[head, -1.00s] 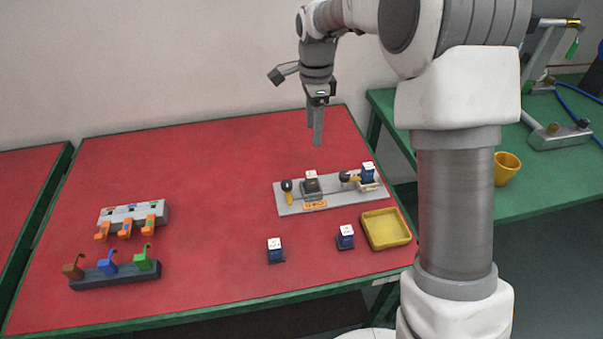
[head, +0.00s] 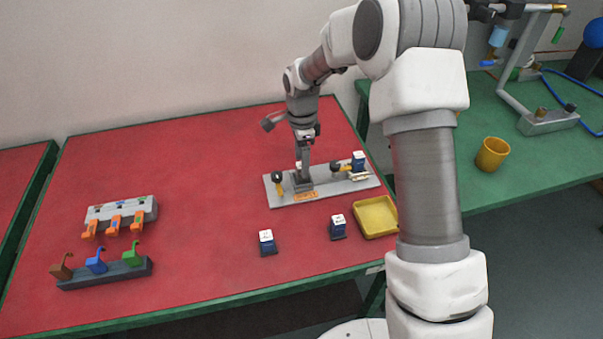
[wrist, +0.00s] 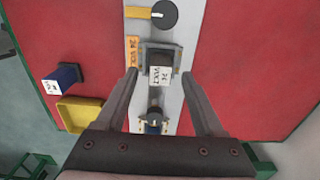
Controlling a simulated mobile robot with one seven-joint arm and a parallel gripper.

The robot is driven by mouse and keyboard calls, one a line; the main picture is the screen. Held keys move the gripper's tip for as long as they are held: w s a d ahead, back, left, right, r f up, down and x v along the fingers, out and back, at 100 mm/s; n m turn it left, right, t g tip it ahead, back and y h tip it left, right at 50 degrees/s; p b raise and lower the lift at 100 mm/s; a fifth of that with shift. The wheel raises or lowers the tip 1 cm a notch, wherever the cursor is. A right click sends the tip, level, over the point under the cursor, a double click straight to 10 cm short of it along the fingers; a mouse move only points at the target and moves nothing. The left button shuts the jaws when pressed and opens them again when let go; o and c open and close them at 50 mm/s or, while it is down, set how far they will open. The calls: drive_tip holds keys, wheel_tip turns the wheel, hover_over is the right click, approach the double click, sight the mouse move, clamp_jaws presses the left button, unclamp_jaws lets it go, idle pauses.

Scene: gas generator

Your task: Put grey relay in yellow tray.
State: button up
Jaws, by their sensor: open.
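The grey relay (head: 299,165) has a white top label and sits in a dark socket on the grey panel (head: 329,188); my fingers partly hide it in the head view. In the wrist view the relay (wrist: 160,72) lies between my fingertips, with a gap on each side. My gripper (head: 303,172) points down over it and is open; it also shows in the wrist view (wrist: 160,76). The yellow tray (head: 376,217) is on the red table, right and in front of the panel, and looks empty; it also shows in the wrist view (wrist: 80,113).
A blue relay (head: 358,162) stands at the panel's right end. Two blue relays (head: 268,243) (head: 338,227) stand in front of the panel. Black-and-yellow levers (head: 278,182) rise from the panel. Coloured hooks (head: 97,261) and an orange-clipped block (head: 118,213) are at the left.

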wheel_tip(320, 180, down, 4)
drive_tip(key=shift+r, duration=0.25)
clamp_jaws()
